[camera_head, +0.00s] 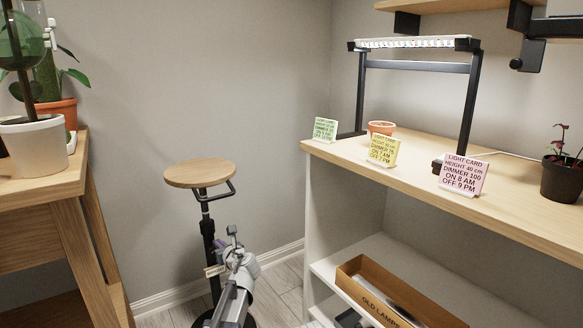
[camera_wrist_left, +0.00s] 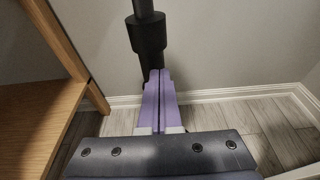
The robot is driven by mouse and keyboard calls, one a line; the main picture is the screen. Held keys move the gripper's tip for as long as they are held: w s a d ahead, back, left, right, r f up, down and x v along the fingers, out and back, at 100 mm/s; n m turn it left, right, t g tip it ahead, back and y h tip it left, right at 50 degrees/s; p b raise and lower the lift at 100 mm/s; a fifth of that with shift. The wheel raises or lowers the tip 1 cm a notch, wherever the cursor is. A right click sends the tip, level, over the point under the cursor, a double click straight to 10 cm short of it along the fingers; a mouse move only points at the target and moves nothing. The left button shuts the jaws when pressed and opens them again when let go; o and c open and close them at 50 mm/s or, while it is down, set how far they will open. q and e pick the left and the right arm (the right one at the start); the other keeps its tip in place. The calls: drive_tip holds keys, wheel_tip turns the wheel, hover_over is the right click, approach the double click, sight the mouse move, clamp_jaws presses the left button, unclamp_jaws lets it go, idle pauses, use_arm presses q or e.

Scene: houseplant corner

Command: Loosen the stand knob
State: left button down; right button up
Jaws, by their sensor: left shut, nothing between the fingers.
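The stand has a round wooden top (camera_head: 200,173), a black handle loop below it and a black post (camera_head: 206,222). I cannot make out the stand knob itself in either view. My left gripper (camera_head: 218,246) is at the post, partly hidden by its own wrist in the head view. In the left wrist view its purple fingers (camera_wrist_left: 157,78) are pressed together and empty, with tips at the collar's lower end. I cannot tell whether they touch it. My right gripper is not in view.
A wooden plant table (camera_head: 75,182) stands left of the stand. A shelf unit (camera_head: 330,215) on the right carries light cards, a grow light (camera_head: 415,43) and a plant pot (camera_head: 562,180). A cardboard box (camera_head: 352,284) sits on its lower shelf. The wall is close behind the stand.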

use_arm(q)
drive_tip(key=shift+s+f, duration=0.1)
drive_tip(key=shift+f, duration=0.15)
idle(0.4)
drive_tip(key=shift+s+a+r, duration=0.1)
drive_tip(key=shift+s+a, duration=0.15)
drive_tip(key=shift+a, duration=0.3)
drive_tip(key=shift+s+a, duration=0.25)
drive_tip(key=shift+a, duration=0.1)
idle(0.4)
idle(0.4)
